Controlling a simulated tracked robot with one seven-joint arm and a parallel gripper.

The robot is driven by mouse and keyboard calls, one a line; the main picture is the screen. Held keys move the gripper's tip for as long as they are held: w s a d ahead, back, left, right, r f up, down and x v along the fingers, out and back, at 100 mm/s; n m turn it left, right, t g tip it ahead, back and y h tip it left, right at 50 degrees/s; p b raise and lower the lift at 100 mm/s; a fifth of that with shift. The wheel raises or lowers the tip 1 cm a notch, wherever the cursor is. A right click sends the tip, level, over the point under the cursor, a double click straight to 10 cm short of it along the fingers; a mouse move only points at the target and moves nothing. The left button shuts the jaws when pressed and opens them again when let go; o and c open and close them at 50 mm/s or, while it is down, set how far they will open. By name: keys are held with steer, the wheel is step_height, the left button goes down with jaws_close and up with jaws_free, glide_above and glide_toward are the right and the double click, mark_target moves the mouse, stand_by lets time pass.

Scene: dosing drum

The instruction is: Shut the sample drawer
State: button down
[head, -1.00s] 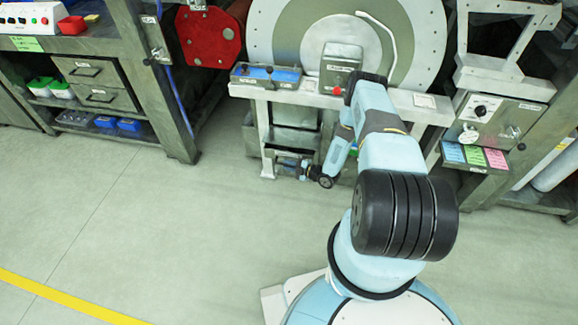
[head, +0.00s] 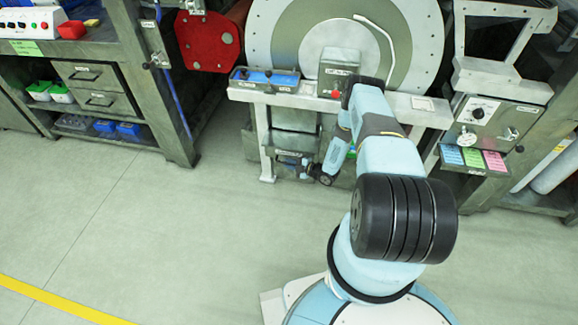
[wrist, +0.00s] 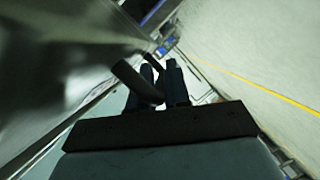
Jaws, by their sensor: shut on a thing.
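My gripper (head: 294,166) is low under the drum's white frame in the head view, small and partly blended with the dark parts there. In the wrist view its dark fingers (wrist: 164,84) are shut on a dark bar handle (wrist: 136,82), which crosses between them. The handle stands in front of a grey metal face (wrist: 60,60), which looks like the sample drawer's front. How far the drawer stands out cannot be told, as the frame and my arm cover much of it.
The large drum (head: 285,35) stands behind the frame (head: 265,135). A bench with two drawers (head: 95,88) is at the left. A control cabinet (head: 490,115) with coloured cards is at the right. The green floor (head: 150,230) in front is clear.

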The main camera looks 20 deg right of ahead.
steer(key=c, duration=1.4)
jaws_free()
steer(key=shift+w+d, duration=0.15)
steer(key=shift+c, duration=0.2)
steer(key=v, duration=1.3)
steer(key=shift+s+d, duration=0.25)
steer(key=shift+s, duration=0.05)
